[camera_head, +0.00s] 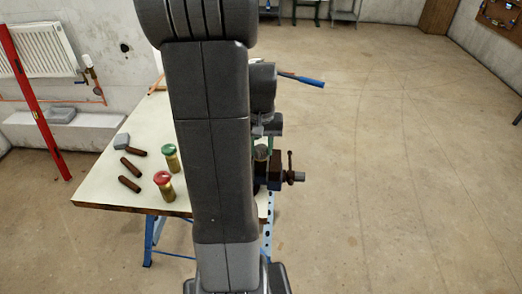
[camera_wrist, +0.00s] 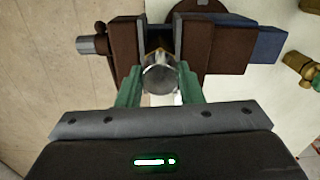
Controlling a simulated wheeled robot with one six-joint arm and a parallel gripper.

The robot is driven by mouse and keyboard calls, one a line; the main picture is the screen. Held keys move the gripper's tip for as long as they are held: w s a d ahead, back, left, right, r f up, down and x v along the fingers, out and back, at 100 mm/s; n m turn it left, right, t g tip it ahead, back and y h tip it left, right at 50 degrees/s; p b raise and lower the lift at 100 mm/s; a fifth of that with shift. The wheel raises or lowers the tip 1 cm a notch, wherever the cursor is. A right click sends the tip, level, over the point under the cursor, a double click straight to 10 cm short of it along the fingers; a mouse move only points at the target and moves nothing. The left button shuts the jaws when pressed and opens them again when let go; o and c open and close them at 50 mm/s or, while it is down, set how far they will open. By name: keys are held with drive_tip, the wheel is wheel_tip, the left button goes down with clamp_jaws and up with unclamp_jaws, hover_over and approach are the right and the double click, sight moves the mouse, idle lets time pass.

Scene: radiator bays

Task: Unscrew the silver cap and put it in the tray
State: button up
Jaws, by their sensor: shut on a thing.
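The silver cap (camera_wrist: 160,79) shows end-on in the wrist view, between the two green fingers of my gripper (camera_wrist: 159,88). My gripper is shut on it. A bit of brass body shows just behind the cap, between the jaws of the brown and blue vise (camera_wrist: 217,44). The vise (camera_head: 275,172) also shows at the table's right edge in the head view, with my gripper (camera_head: 263,143) over it, partly hidden by my arm. I cannot tell how far the cap is turned.
On the table (camera_head: 97,183) stand a red-capped brass piece (camera_head: 166,192) and a green-capped one (camera_head: 171,163). A red level (camera_head: 33,100) leans at the left wall. Floor to the right is clear.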

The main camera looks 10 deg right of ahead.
drive_tip(key=n, duration=0.6)
drive_tip(key=shift+n, duration=0.3)
drive_tip(key=n, duration=0.5)
drive_tip(key=shift+n+p, duration=0.3)
drive_tip(key=shift+n, duration=0.1)
drive_tip(key=o, duration=1)
drive_tip(key=shift+c, duration=0.2)
